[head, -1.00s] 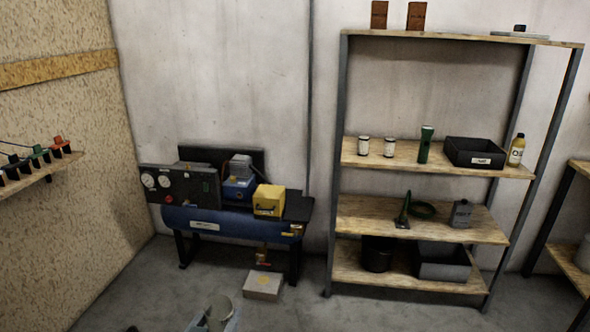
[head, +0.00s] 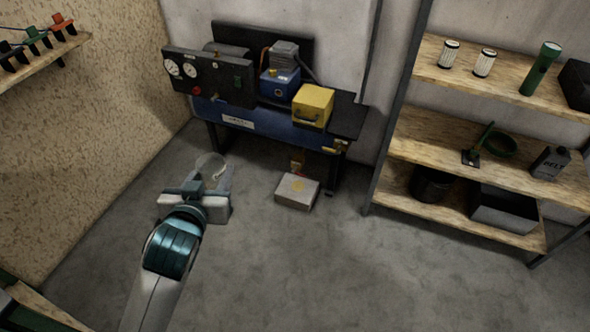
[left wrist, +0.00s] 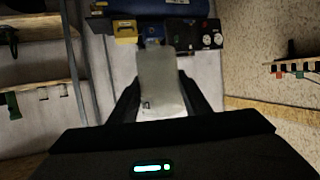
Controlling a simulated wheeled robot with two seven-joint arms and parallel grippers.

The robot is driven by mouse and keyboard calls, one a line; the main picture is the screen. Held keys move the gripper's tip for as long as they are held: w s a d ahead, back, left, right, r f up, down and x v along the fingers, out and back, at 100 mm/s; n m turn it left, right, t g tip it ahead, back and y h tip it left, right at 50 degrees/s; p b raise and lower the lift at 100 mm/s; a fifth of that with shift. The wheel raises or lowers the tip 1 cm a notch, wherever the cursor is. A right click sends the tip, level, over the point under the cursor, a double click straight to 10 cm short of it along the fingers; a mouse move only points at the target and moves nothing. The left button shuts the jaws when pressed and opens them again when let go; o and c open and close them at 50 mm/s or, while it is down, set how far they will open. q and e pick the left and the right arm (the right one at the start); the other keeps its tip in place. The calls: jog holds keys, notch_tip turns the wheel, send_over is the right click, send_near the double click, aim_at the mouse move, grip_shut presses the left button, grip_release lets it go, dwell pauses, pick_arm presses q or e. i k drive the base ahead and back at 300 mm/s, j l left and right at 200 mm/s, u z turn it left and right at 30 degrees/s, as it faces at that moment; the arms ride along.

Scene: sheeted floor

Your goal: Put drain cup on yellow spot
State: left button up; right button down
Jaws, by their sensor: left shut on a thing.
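The drain cup (head: 211,164) is a pale, translucent cup held in front of my left gripper (head: 208,186) in the head view. In the left wrist view the cup (left wrist: 161,80) sits between the two dark fingers (left wrist: 161,102), which are shut on it. The gripper hides part of the cup. My right gripper is not in view.
A loaded shelf rack (head: 410,128) stands at right. The concrete floor (head: 330,270) in front is clear.

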aim_at(297, 186)
jog(key=i+l, duration=0.2)
jog(key=i, duration=0.25)
jog(key=i+l, duration=0.2)
jog(key=i, duration=0.3)
jog(key=i+l, duration=0.15)
jog(key=i, duration=0.3)
